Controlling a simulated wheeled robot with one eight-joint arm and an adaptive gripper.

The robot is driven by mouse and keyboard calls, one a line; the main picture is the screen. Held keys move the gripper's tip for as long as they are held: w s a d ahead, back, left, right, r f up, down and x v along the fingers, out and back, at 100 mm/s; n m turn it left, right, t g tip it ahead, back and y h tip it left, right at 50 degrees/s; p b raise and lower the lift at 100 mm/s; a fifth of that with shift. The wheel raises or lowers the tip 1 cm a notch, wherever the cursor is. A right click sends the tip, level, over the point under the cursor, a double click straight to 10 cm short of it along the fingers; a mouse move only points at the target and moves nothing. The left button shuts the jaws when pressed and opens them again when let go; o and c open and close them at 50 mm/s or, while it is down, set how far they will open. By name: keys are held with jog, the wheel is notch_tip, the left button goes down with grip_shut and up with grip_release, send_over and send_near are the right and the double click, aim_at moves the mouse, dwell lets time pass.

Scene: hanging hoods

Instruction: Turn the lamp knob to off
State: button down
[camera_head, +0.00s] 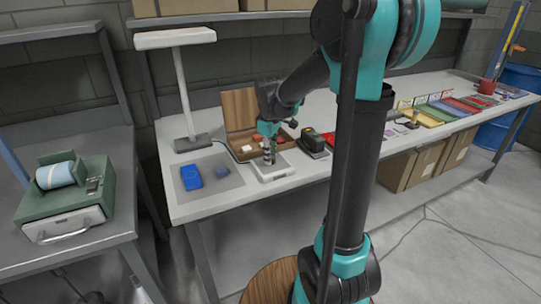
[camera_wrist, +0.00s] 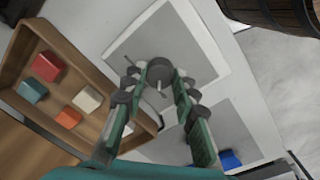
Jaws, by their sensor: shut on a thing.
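A round dark grey knob (camera_wrist: 160,72) with a pale pointer mark sits on a flat white-edged panel (camera_wrist: 204,35). The panel (camera_head: 285,175) also shows on the bench in the head view, where my gripper hides the knob. My gripper (camera_wrist: 161,80) points down at the panel, with one finger on each side of the knob, shut on it. In the head view my gripper (camera_head: 269,159) is low over the panel. A lamp (camera_head: 175,39) with a white flat head and pole stands behind, to the left, on a dark base (camera_head: 192,143).
An open wooden box (camera_head: 240,110) with coloured blocks is close behind my gripper. A grey mat (camera_head: 207,187) with a blue object (camera_head: 191,177) lies to the left. A black-and-red device (camera_head: 313,141) stands to the right. Coloured trays (camera_head: 440,110) lie further right.

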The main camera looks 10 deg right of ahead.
jog(key=shift+n, duration=0.7)
jog(key=c, duration=1.2)
grip_release()
jog(key=r, duration=1.2)
jog(key=shift+s+a, duration=0.15)
jog(key=shift+s, duration=0.15)
jog(key=s+d+f+m, duration=0.1)
jog(key=s+f, duration=0.1)
jog(key=f, duration=0.1)
jog(key=s+d+f+m+t, duration=0.1)
jog(key=s+f+m, duration=0.1)
jog(key=s+f, duration=0.1)
jog(key=s+d+f+m, duration=0.1)
jog(key=s+f+m, duration=0.1)
jog(key=f, duration=0.1)
jog(key=shift+s+d+f+t, duration=0.2)
jog(key=shift+s+f+t, duration=0.1)
jog(key=shift+s+t, duration=0.1)
jog(key=s+d+f+m, duration=0.1)
jog(key=s+f+m, duration=0.1)
jog(key=s+f, duration=0.1)
jog(key=s+f+m+t, duration=0.1)
jog(key=s+f+m, duration=0.1)
jog(key=s+f, duration=0.2)
jog(key=s+d+f+m+t, duration=0.1)
jog(key=s+f+m, duration=0.2)
jog(key=s, duration=0.1)
jog(key=shift+s+d+f, duration=0.2)
jog(key=shift+d+f, duration=0.15)
